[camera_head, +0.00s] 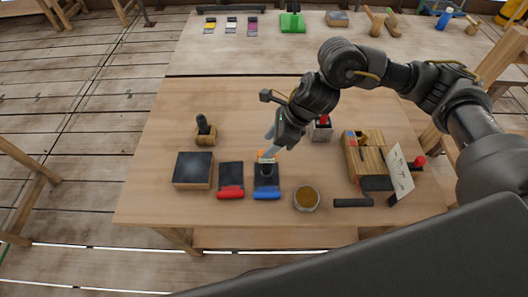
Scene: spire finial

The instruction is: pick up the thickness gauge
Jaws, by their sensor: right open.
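My right gripper (272,144) reaches in from the right and is open above the table, its fingers pointing down and left. Beneath its fingertips is a dark pad with a blue front edge (267,194), with a small dark round piece (267,171) and an orange-and-pale bit at its back. I cannot tell from this view which piece is the thickness gauge; the gripper hides part of this spot. No contact between the fingers and anything below is clear. My left gripper is not in view.
Left are a dark-topped block (193,170), a red-edged pad (231,180) and a wooden holder (205,136). A round tub (306,199) is near the front. A red-topped grey block (322,130), wooden box (363,155) and white card (399,173) stand right.

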